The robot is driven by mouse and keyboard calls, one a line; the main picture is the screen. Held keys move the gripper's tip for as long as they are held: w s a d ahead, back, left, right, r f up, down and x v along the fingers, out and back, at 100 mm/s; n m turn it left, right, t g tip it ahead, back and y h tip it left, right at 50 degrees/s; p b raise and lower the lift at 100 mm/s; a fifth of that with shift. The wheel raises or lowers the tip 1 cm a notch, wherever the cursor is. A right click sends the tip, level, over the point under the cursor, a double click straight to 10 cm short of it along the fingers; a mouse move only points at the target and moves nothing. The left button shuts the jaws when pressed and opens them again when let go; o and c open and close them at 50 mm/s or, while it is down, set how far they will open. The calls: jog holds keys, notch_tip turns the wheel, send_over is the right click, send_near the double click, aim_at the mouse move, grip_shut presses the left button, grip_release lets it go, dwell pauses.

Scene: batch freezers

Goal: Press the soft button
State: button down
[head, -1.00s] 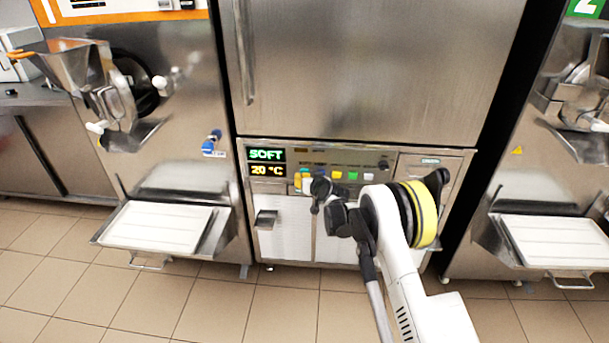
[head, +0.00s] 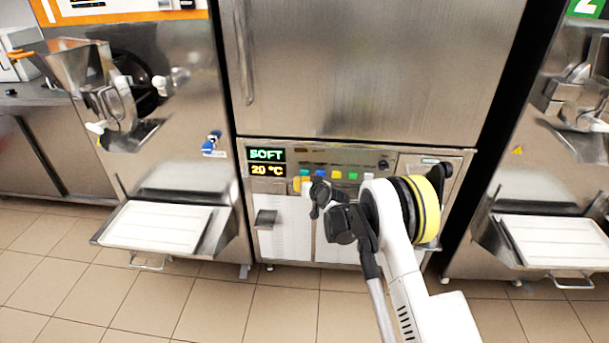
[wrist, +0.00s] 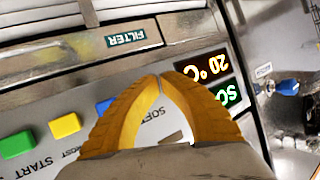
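The freezer's control panel (head: 385,158) has a row of coloured buttons: blue (head: 320,173), yellow (head: 336,175) and green (head: 353,176). A teal button (head: 304,173) is at the row's left end. In the wrist view a "SOFT" label (wrist: 149,123) shows between my fingers; the button belonging to it is hidden behind them. My gripper (wrist: 158,80) has its two yellow fingertips together, with nothing visible held. In the head view its yellow fingers (head: 297,185) are at the panel's left part, just below the teal button. I cannot tell whether they touch the panel.
A display (head: 266,162) left of the buttons reads "SOFT" and "20 °C". A drawer handle (head: 265,219) sticks out below it. Machines with white trays (head: 158,227) stand on both sides. The tiled floor (head: 220,305) in front is clear.

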jog(key=s, duration=0.4)
jog(key=shift+s, duration=0.35)
dwell(0.3)
jog(key=s+d+r+g+h, duration=0.1)
jog(key=s+d+r, duration=0.2)
jog(key=r, duration=0.5)
jog(key=s+d+r, duration=0.3)
jog(key=d+r, duration=0.1)
jog(key=r, duration=0.3)
jog(key=s+d+r+m+g+h, duration=0.1)
jog(key=s+d+r, duration=0.3)
jog(key=s+r, duration=0.15)
jog(key=s+d+r+h, duration=0.1)
jog(key=s+d+r, duration=0.2)
jog(key=s+r, duration=0.3)
jog(key=s+d+f+g+h, duration=0.1)
jog(key=s+d, duration=0.3)
jog(key=s, duration=0.6)
jog(key=s+d+f+m+g+h, duration=0.1)
jog(key=s+d, duration=0.3)
jog(key=s, duration=0.6)
jog(key=s+d+f+m+h, duration=0.1)
jog(key=s+d, duration=0.3)
jog(key=s, duration=0.7)
jog(key=shift+f+g, duration=0.3)
jog(key=shift+g, duration=0.1)
